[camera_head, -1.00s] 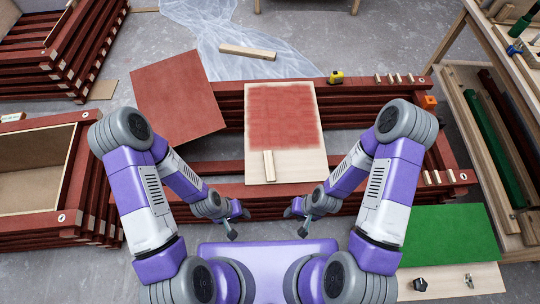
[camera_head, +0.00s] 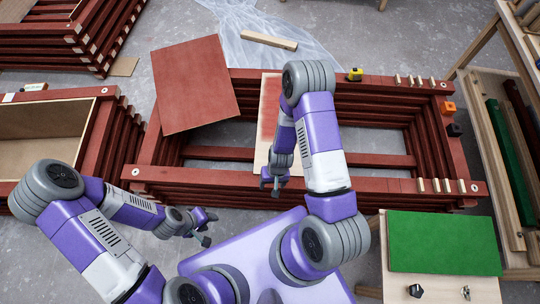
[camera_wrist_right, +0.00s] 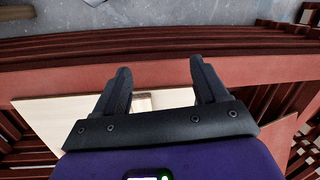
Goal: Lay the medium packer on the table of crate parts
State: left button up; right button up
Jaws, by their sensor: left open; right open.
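A pale wooden packer (camera_wrist_right: 143,103) lies on the part-red board, partly seen between the fingers in the right wrist view. In the head view my right arm hides it, and I cannot tell its size. My right gripper (camera_head: 274,186) is open and empty over the near end of the board; it also shows in the right wrist view (camera_wrist_right: 160,85). My left gripper (camera_head: 207,228) is open and empty in front of the stacked frames. Several small pale packers (camera_head: 434,186) stand on the near right rail. A low table (camera_head: 440,287) with a green panel is at lower right.
The part-red board (camera_head: 263,148) lies across the red frame stack (camera_head: 215,178). A red panel (camera_head: 193,85) rests on its left part. A yellow tape measure (camera_head: 355,74) and more small packers sit on the far rail. A workbench (camera_head: 487,160) stands at right.

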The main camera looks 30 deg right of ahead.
jog(key=shift+m+h, duration=0.6)
jog(key=shift+h, duration=0.3)
jog(key=w+d, duration=0.2)
jog(key=w, duration=0.1)
jog(key=w+d+r+p, duration=0.1)
jog(key=w+d, duration=0.4)
jog(key=w, duration=0.2)
jog(key=shift+d+r, duration=0.25)
jog(key=shift+d, duration=0.15)
jog(key=shift+w+d+f, duration=0.15)
jog(key=shift+w+f, duration=0.05)
jog(key=f+b, duration=0.1)
jog(key=f, duration=0.1)
jog(key=f+b, duration=0.1)
jog(key=f, duration=0.1)
jog(key=f+b, duration=0.1)
jog(key=f, duration=0.2)
jog(key=shift+w+d, duration=0.4)
jog(key=shift+c, duration=0.3)
jog(key=shift+r, duration=0.1)
jog(key=c, duration=1.2)
